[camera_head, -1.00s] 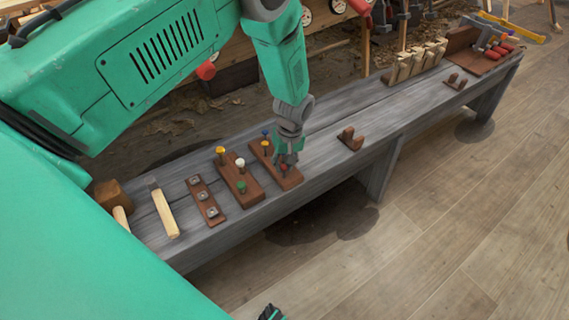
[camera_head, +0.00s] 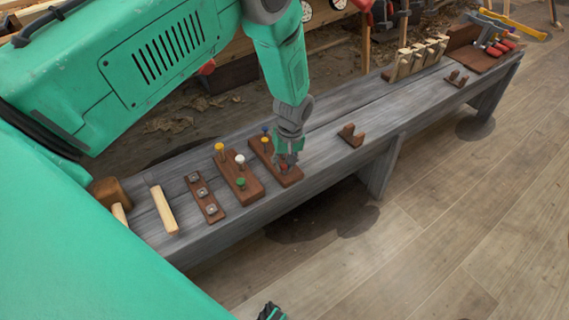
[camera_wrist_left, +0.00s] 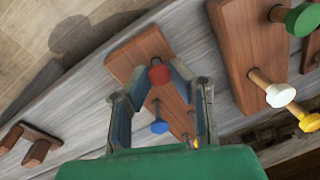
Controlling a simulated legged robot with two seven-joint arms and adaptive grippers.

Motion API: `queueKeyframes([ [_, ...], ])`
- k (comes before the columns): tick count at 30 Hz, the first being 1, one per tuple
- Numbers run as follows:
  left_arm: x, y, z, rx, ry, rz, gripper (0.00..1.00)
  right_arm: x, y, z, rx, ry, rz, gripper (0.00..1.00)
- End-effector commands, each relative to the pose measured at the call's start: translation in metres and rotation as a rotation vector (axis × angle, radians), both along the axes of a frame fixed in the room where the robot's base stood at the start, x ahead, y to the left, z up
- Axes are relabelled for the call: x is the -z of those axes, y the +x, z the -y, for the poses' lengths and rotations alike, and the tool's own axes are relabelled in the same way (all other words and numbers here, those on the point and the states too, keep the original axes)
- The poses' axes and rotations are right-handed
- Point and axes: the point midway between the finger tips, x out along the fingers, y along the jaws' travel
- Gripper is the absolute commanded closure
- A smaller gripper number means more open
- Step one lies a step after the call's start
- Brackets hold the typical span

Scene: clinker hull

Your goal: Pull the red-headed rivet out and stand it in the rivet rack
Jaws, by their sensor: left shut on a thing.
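The red-headed rivet (camera_wrist_left: 159,75) is at the end of a brown wooden block (camera_wrist_left: 137,50) that also carries a blue-headed rivet (camera_wrist_left: 159,126) and a yellow-headed one. My left gripper (camera_head: 287,166) is low over the near end of this block, its fingers shut on the red-headed rivet. The rivet's shank is hidden, so I cannot tell how deep it sits. A second brown block (camera_head: 247,194) beside it holds yellow, white and green-headed rivets. I cannot tell which block is the rivet rack. A small dark-green part at the bottom edge may be my right gripper (camera_head: 271,313).
The blocks stand on a long grey bench (camera_head: 330,110). A plate with square washers (camera_head: 204,198) and a wooden-handled tool (camera_head: 163,208) lie to the left. A small notched brown holder (camera_head: 351,135) is to the right, with bare bench around it.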

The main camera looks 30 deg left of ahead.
Motion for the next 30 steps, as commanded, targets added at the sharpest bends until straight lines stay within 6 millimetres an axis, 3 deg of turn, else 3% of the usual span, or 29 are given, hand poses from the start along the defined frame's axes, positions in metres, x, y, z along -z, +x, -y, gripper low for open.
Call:
queueKeyframes([
  [9, 0.005, 0.000, 0.000, 0.000, 0.001, 0.001, 1.00, 0.003, 0.000, 0.000, 0.000, 0.000, 0.000, 0.60],
  [10, 0.005, 0.000, 0.000, 0.000, 0.000, 0.000, 0.80, 0.003, 0.000, 0.000, 0.000, 0.000, 0.000, 0.60],
  [12, 0.005, 0.000, 0.000, 0.000, 0.000, 0.000, 0.59, 0.003, 0.000, 0.000, 0.000, 0.000, 0.000, 0.60],
  [23, 0.002, 0.000, 0.000, 0.000, 0.000, 0.000, 0.59, 0.001, 0.000, 0.000, 0.000, 0.000, 0.000, 0.60],
  [30, -0.024, 0.000, 0.000, 0.000, 0.001, 0.001, 0.59, -0.021, 0.000, 0.000, 0.000, 0.000, 0.000, 0.60],
])
